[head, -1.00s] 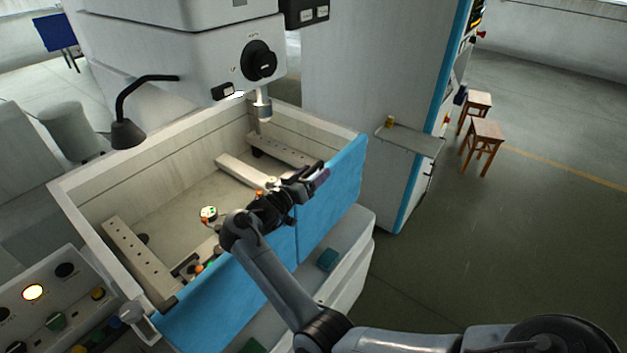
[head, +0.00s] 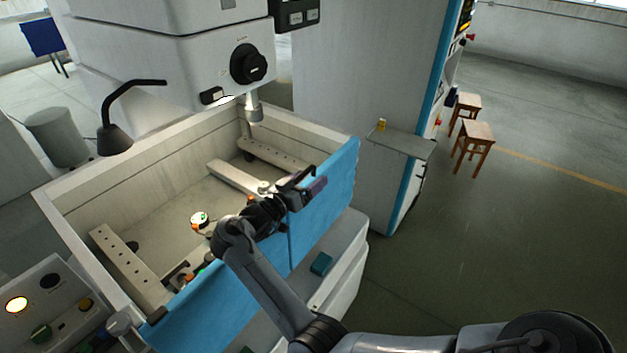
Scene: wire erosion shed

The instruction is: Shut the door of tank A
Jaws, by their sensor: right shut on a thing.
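The tank (head: 72,207) is an open-topped pale basin below the machine head. Blue panels form its front side, with a vertical seam near the middle; the right-hand panel (head: 335,190) runs to the tank's right corner. I cannot tell from here which panel is the door of tank A, or how far it is shut. My right gripper (head: 306,187) is at the top edge of the blue front, right of the seam, and is shut on what looks like that edge. Its jaws and forearm hide the contact. My left gripper is out of view.
Inside the tank are drilled rails (head: 130,262) and a round white part (head: 199,219). A control panel (head: 50,310) stands at lower left. Right of a cabinet shelf (head: 400,144), the floor is open, with two stools (head: 473,140).

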